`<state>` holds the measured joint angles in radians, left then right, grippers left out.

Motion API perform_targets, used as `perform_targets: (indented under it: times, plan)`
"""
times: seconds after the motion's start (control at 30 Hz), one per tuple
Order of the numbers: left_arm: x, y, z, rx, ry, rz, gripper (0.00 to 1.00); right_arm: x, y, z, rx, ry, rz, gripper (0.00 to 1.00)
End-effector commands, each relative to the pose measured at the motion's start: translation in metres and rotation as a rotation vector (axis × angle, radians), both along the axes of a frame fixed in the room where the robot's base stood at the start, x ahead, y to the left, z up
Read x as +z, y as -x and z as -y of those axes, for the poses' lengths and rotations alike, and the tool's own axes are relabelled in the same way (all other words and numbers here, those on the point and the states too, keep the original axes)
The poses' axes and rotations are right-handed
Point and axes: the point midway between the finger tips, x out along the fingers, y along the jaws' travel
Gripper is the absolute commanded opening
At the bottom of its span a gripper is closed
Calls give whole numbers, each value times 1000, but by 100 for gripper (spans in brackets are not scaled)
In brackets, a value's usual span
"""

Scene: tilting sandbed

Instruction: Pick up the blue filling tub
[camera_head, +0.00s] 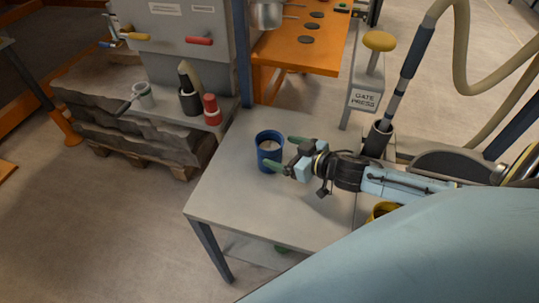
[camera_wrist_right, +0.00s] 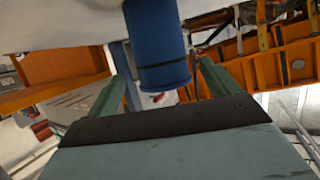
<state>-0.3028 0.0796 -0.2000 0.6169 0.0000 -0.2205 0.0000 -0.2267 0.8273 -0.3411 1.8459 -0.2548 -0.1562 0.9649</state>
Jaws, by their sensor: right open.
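The blue filling tub (camera_head: 268,158) stands upright on the grey table, with something pale inside it. My right gripper (camera_head: 281,153) reaches in from the right. Its green fingers are open, one at the tub's far right side and one at its near side. In the right wrist view the blue tub (camera_wrist_right: 160,45) shows ahead, between the lines of the two green fingers (camera_wrist_right: 163,80). The fingers do not look closed on it, and I cannot tell whether either touches it. My left gripper is not in view.
The grey table (camera_head: 225,185) is mostly bare left of and in front of the tub. A red container (camera_head: 212,110) and a dark bottle (camera_head: 188,98) stand on the ledge at left. A gate press post (camera_head: 364,98) stands behind right. A yellow container (camera_head: 383,209) shows below my right arm.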

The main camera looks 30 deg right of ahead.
Motion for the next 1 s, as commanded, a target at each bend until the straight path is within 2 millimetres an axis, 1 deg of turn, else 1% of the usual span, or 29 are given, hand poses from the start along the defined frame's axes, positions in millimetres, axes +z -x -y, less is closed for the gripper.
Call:
perform_targets:
  times: [0.17, 0.37, 0.5, 0.63, 0.87, 1.0]
  plan:
    - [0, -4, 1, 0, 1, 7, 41, -2, -8, -3, -1, -1, 1, 87]
    - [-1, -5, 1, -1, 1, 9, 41, -5, -31, -11, -1, 0, 4, 87]
    - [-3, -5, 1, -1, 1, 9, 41, -12, -43, -16, 0, -1, 2, 87]
    - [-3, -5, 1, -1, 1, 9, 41, -14, -49, -18, -1, -1, 0, 87]
    - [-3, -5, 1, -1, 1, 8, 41, -14, -49, -18, 0, -1, 0, 87]
    - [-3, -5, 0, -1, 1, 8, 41, -14, -49, -18, 0, -1, 0, 70]
